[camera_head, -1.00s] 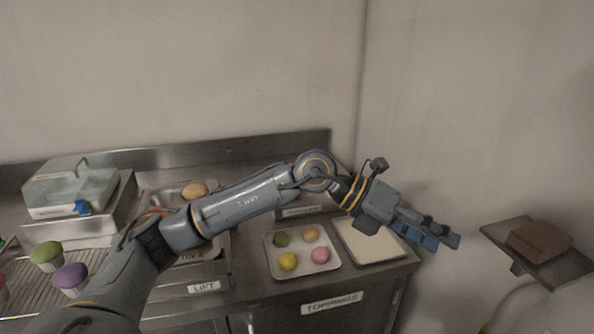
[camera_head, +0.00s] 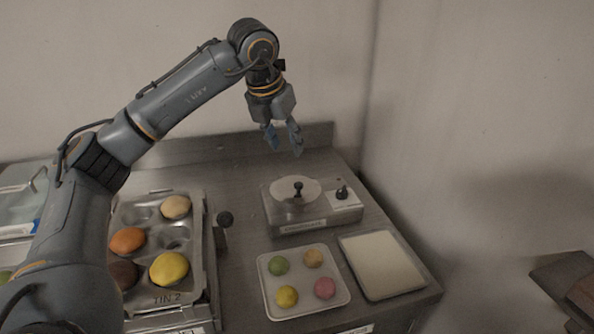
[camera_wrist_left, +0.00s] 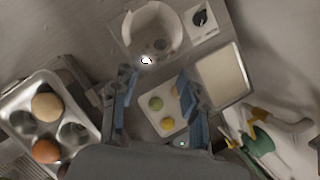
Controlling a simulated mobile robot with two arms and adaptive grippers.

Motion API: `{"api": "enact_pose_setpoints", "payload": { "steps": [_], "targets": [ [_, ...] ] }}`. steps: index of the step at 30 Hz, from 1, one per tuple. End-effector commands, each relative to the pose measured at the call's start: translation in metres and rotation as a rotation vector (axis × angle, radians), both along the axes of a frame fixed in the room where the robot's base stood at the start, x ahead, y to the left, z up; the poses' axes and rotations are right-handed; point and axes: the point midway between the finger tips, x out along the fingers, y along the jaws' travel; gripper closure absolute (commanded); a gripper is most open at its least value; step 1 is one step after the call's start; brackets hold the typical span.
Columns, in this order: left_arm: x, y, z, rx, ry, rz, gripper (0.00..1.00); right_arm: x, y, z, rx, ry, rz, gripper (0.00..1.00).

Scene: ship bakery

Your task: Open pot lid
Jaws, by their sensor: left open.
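The pot lid (camera_head: 316,191) is a pale round disc with a black knob (camera_head: 298,186). It lies flat on the pot, which is set in a steel warmer (camera_head: 283,218) at the back of the counter. The round pot top also shows at the top of the left wrist view (camera_wrist_left: 136,32). My right gripper is not in view.
A tray of several coloured balls (camera_head: 268,300) and a pale flat tray (camera_head: 416,283) stand in front of the warmer. A dial (camera_head: 342,193) is right of the lid. Walls close the back and right.

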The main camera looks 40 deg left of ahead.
Motion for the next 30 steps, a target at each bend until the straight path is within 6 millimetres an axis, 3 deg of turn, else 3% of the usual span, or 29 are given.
{"api": "enact_pose_setpoints", "payload": {
  "steps": [7,11,21,30],
  "targets": [
    [0.014,0.001,-0.036,0.0,0.007,0.0,0.56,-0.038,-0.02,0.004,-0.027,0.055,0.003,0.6],
    [0.024,0.002,-0.063,-0.001,0.007,0.0,0.56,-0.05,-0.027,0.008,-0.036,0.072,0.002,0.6],
    [0.046,0.003,-0.115,-0.001,0.003,0.0,0.56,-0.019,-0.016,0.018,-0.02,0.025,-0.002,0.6],
    [0.051,0.003,-0.126,-0.002,0.001,-0.002,0.56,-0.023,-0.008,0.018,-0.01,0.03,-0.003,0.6]
  ]
}}
